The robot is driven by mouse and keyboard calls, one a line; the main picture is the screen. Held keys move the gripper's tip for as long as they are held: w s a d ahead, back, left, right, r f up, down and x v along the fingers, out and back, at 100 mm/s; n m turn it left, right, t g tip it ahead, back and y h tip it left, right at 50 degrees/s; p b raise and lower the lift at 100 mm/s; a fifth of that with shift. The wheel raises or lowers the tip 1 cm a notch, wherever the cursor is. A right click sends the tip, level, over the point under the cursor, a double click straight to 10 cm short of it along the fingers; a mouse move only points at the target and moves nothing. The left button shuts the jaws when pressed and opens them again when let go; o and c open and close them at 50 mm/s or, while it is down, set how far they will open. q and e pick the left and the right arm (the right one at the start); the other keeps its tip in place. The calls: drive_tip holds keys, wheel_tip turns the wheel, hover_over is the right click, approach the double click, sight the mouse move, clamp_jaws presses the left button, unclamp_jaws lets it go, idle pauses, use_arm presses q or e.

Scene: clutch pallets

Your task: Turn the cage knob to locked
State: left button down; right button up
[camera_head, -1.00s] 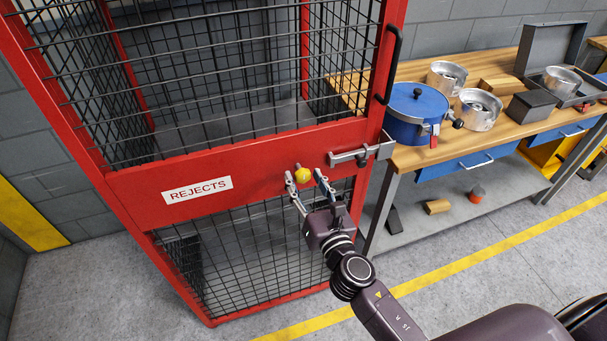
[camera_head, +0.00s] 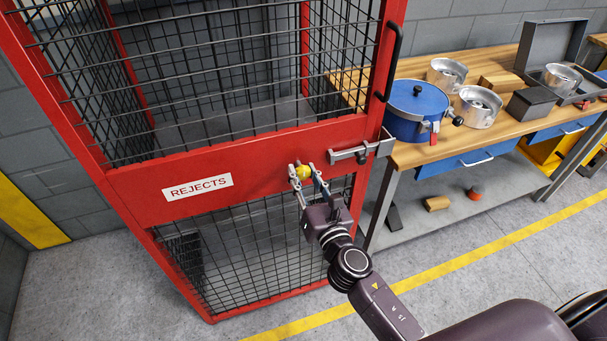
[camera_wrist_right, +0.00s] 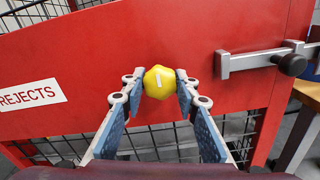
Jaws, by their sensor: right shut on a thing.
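The yellow cage knob (camera_head: 303,173) sits on the red cross panel (camera_head: 255,160) of the cage door, right of the REJECTS label. In the right wrist view the knob (camera_wrist_right: 159,82) is faceted and shows a short white mark, close to upright with a slight tilt. My right gripper (camera_head: 302,170) is shut on the knob, one finger on its left and one on its right. In the right wrist view the fingertips (camera_wrist_right: 159,84) touch the knob's sides. My left gripper is not in view.
A grey latch bar (camera_head: 360,151) sits just right of the knob on the door edge. A black handle (camera_head: 393,60) is above it. The wooden workbench (camera_head: 425,152) at right holds a blue pot (camera_head: 413,115) and several metal parts. The floor in front is clear.

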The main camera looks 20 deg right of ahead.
drive_tip(key=shift+m, duration=0.3)
drive_tip(key=m, duration=0.3)
drive_tip(key=shift+m+b, duration=0.4)
drive_tip(key=m, duration=0.4)
drive_tip(key=shift+m+b, duration=0.3)
drive_tip(key=m, duration=0.8)
drive_tip(key=shift+m, duration=0.6)
drive_tip(key=o, duration=1.2)
